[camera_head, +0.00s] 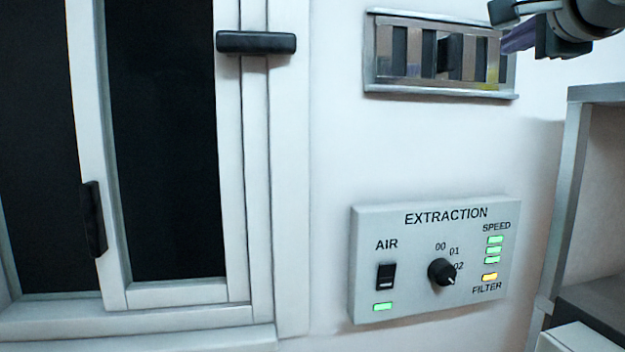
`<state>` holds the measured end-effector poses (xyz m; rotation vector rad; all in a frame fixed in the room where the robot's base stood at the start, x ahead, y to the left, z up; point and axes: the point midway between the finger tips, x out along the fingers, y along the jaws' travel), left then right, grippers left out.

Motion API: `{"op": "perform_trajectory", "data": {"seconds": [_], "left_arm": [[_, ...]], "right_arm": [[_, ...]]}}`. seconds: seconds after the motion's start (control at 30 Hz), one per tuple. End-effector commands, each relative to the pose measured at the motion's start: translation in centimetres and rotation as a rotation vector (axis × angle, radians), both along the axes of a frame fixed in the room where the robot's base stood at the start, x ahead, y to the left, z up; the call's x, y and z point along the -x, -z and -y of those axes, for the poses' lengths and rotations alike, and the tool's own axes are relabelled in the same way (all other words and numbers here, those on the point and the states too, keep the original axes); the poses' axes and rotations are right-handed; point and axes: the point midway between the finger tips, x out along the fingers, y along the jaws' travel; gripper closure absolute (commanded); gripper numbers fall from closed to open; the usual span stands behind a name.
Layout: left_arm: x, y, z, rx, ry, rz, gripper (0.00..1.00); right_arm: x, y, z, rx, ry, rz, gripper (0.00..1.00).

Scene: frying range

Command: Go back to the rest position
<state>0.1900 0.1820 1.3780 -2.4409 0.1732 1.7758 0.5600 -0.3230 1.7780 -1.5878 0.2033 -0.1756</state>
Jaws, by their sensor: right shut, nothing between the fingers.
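My right gripper (510,38) is at the top right, in front of the right end of a slotted metal vent (438,88) on the wall. It is shut and holds nothing. Part of it is cut off by the top edge of the picture. Whether it touches the vent I cannot tell. A black tab (452,53) shows in the middle of the vent. My left gripper is not in view.
An extraction panel (405,285) below the vent has a black AIR switch (386,277), a black knob (441,272) and lit green and yellow lamps. A white-framed window (235,150) with black handles fills the left. A grey shelf unit (568,170) stands at the right.

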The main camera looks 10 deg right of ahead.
Motion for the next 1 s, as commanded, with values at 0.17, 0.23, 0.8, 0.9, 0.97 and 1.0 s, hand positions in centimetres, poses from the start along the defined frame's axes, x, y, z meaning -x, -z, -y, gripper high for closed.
{"op": "perform_trajectory", "data": {"seconds": [0.17, 0.23, 0.8, 0.9, 0.97, 1.0], "left_arm": [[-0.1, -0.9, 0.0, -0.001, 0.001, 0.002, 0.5], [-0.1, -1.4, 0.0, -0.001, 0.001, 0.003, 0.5], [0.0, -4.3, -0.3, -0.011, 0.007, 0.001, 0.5], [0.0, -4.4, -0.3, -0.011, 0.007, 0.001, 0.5], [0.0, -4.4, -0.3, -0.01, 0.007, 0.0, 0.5], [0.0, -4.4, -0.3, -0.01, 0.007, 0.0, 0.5]], "right_arm": [[1.7, 8.0, -1.8, 0.23, -0.049, -0.229, 1.0], [3.7, 12.7, -3.0, 0.379, -0.106, -0.371, 1.0], [33.6, 35.1, -13.2, 1.296, -1.119, -1.079, 1.0], [36.1, 35.5, -13.8, 1.337, -1.219, -1.089, 1.0], [36.8, 35.5, -14.0, 1.348, -1.249, -1.089, 1.0], [37.1, 35.6, -14.0, 1.352, -1.259, -1.09, 1.0]]}}
